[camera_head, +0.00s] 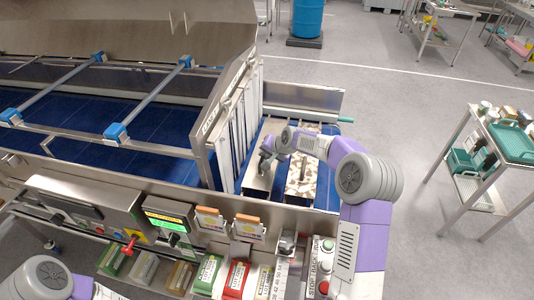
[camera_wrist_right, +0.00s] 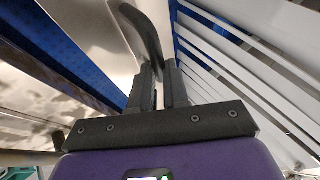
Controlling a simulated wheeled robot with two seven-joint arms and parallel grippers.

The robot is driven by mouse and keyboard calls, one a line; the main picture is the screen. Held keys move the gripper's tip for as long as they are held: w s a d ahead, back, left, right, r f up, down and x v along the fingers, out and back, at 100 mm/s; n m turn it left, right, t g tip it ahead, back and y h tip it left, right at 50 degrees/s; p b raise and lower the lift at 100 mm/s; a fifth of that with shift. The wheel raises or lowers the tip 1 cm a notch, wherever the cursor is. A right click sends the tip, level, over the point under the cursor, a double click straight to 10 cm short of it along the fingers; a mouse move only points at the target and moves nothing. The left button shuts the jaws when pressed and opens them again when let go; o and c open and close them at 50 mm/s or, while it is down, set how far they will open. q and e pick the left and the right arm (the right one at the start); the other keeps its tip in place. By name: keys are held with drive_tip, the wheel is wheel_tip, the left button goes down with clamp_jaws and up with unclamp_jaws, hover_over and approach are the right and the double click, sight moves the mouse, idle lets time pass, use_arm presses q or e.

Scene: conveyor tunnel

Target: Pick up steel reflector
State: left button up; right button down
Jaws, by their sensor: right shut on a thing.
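The steel reflector (camera_head: 257,184) appears as a long, shiny grey piece on the blue belt at the open end of the conveyor, beside the white strip curtain. My right gripper (camera_head: 265,160) reaches down at its far part. In the right wrist view the gripper (camera_wrist_right: 160,82) has its dark fingers close together, shut on the edge of the steel piece; a dark curved edge rises just beyond them. A shiny steel surface (camera_wrist_right: 100,38) lies left of the fingers. The exact contact is partly hidden by the fingers. My left gripper is out of view.
White curtain strips (camera_head: 236,125) hang close left of the right gripper. A box with a brown-and-white mottled top (camera_head: 301,178) lies just right of the reflector. A control panel (camera_head: 322,265) stands at the near side. A trolley (camera_head: 475,195) stands far right, with clear floor before it.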

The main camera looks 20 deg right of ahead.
drive_tip(key=shift+r, duration=0.2)
wheel_tip(320, 180, up, 28)
drive_tip(key=p, duration=0.3)
drive_tip(key=shift+f, duration=0.1)
drive_tip(key=c, duration=1.7)
unclamp_jaws()
clamp_jaws()
drive_tip(key=shift+s+d+p, duration=0.1)
drive_tip(key=shift+p, duration=0.2)
